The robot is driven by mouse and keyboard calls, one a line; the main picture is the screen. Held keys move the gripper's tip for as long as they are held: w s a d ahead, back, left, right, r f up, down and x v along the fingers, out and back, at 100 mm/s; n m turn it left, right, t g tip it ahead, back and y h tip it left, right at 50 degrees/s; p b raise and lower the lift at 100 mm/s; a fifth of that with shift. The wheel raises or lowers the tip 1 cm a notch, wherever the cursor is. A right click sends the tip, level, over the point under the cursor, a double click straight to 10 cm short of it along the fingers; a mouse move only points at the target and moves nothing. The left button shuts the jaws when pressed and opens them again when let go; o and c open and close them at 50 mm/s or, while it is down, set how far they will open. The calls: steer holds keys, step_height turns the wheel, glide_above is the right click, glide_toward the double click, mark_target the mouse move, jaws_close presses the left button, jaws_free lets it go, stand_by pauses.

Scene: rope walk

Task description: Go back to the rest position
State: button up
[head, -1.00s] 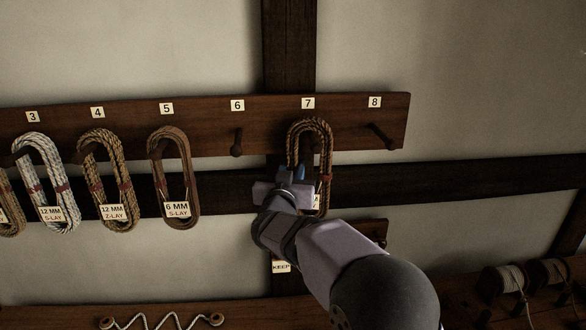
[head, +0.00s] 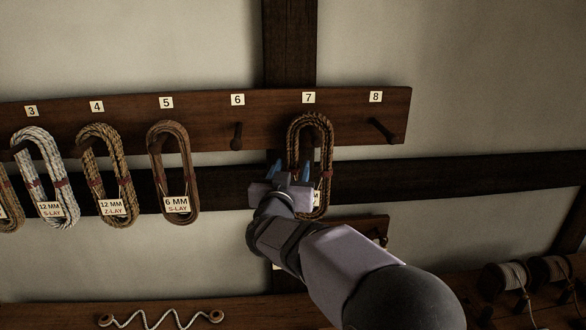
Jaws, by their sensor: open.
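My gripper (head: 291,173) is open, with its two blue fingertips apart. It is in front of the lower left part of the brown rope coil (head: 310,128) that hangs at peg 7. The gripper hides part of that coil and most of its tag. Nothing shows between the fingers. My arm reaches up from the bottom right of the head view.
The peg board (head: 260,107) runs across the wall. Peg 6 (head: 237,137) and peg 8 (head: 385,130) are bare. Several coils hang to the left, including one at peg 5 (head: 168,145). Rope spools (head: 507,275) stand at the lower right. A zigzag rope (head: 160,318) lies at the bottom.

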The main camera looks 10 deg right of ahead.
steer(key=shift+b+v, duration=0.55)
steer(key=shift+v, duration=1.55)
steer(key=s+a+f+n+g+y, duration=0.1)
steer(key=s+a+f+g+y, duration=0.2)
steer(key=a+f+y, duration=0.35)
steer(key=s+a+f+n+g+y, duration=0.2)
steer(key=s+a+f+g+y, duration=0.1)
steer(key=a+f, duration=0.55)
steer(key=s+d+f+n+g, duration=0.2)
steer(key=s+f+g, duration=0.5)
steer(key=s+f, duration=0.55)
steer(key=s+d+f+g+h, duration=0.2)
steer(key=s+d+f+g, duration=0.1)
steer(key=s+d, duration=0.45)
steer(key=s+d+f+g+h, duration=0.2)
steer(key=s+d+f+h, duration=0.15)
steer(key=s+d, duration=0.4)
steer(key=s+d+m, duration=0.1)
steer(key=d+m, duration=0.1)
steer(key=d, duration=0.5)
steer(key=shift+r+t+y, duration=0.3)
steer(key=shift+r, duration=0.05)
